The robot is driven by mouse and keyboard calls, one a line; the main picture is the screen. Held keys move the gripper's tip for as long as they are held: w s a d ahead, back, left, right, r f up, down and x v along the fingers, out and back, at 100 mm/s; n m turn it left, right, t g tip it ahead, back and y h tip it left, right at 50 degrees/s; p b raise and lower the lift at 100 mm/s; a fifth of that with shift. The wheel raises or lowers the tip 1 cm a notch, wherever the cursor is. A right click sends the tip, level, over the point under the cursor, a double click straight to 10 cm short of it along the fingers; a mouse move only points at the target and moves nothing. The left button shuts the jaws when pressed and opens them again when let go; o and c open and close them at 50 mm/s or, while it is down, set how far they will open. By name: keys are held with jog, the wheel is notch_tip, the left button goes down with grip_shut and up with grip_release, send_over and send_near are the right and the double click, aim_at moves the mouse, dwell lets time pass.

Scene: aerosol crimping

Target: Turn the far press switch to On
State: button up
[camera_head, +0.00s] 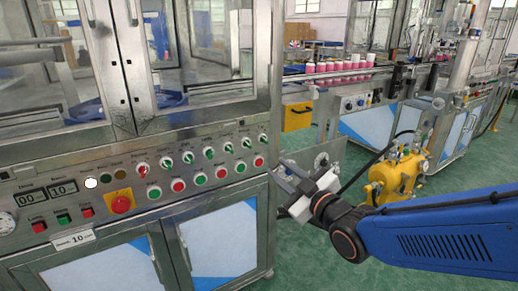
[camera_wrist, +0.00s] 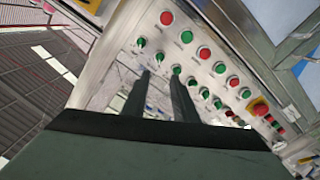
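The control panel (camera_head: 120,180) carries an upper row of knob switches, the leftmost red and the others green. The far end knob (camera_head: 262,138) is at the row's right end in the head view; it also shows at the upper left of the wrist view (camera_wrist: 141,42). The labels are too small to read, so I cannot tell which knob is the press switch or its setting. My gripper (camera_head: 281,188) is just right of the cabinet's edge, below the row. In the wrist view, its two fingers (camera_wrist: 161,76) are apart with nothing between them, pointing toward the panel.
Red and green push buttons (camera_head: 221,173) sit below the knobs. A red emergency stop (camera_head: 121,202) on a yellow plate is further left. A yellow tank (camera_head: 398,175) stands behind my arm. A conveyor with pink-and-white cans (camera_head: 338,65) is at the back.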

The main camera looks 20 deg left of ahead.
aim_at(250, 146)
jog(key=x, duration=1.6)
jog(key=shift+w, duration=0.1)
grip_shut()
